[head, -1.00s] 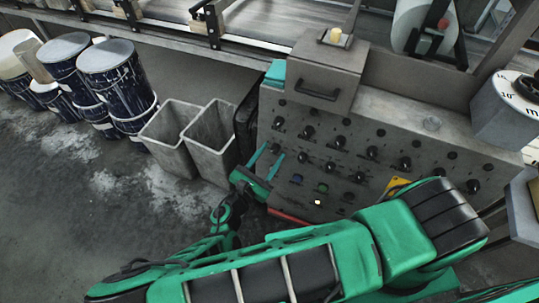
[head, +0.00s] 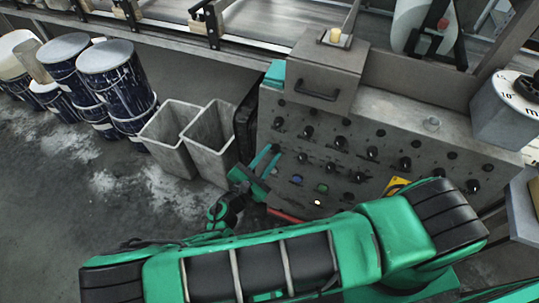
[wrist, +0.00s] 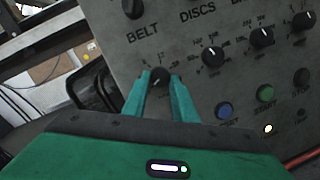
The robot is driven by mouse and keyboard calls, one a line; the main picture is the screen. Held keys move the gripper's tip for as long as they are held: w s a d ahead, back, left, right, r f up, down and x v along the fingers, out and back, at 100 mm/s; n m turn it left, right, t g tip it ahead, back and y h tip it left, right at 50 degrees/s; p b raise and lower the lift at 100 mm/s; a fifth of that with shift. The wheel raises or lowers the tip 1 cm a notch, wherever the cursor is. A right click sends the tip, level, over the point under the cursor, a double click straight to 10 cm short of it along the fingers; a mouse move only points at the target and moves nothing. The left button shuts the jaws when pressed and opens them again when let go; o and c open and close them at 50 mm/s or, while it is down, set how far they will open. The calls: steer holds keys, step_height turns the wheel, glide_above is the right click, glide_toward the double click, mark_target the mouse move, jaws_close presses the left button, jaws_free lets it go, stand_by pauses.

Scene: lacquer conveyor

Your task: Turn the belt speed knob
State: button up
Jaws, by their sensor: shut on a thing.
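The belt speed knob (wrist: 160,76) is a small dark round knob below the printed word BELT in the wrist view. It sits on the sloped grey control panel (head: 390,160). My gripper (wrist: 161,79) has its two teal fingers on either side of the knob, shut on it. In the head view my gripper (head: 271,154) is at the panel's left edge, where the fingers largely hide the knob.
Other knobs, such as the one under DISCS (wrist: 212,56), lie to the right. A blue button (wrist: 225,111) and a green button (wrist: 265,93) are below them. Two grey bins (head: 172,138) stand left of the panel, with paint drums (head: 112,75) beyond.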

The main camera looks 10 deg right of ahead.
steer(key=m+g, duration=0.1)
steer(key=m, duration=0.3)
steer(key=shift+r+m, duration=0.15)
steer(key=shift+m, duration=0.25)
steer(key=shift+r+m+g, duration=0.1)
steer(key=shift+m+g, duration=0.2)
steer(key=shift+m, duration=1.1)
steer(key=o, duration=1)
steer(key=shift+w, duration=0.1)
steer(key=shift+o, duration=0.2)
steer(key=v, duration=1)
steer(key=shift+s+a, duration=0.25)
steer(key=shift+a, duration=0.05)
steer(key=shift+s, duration=0.1)
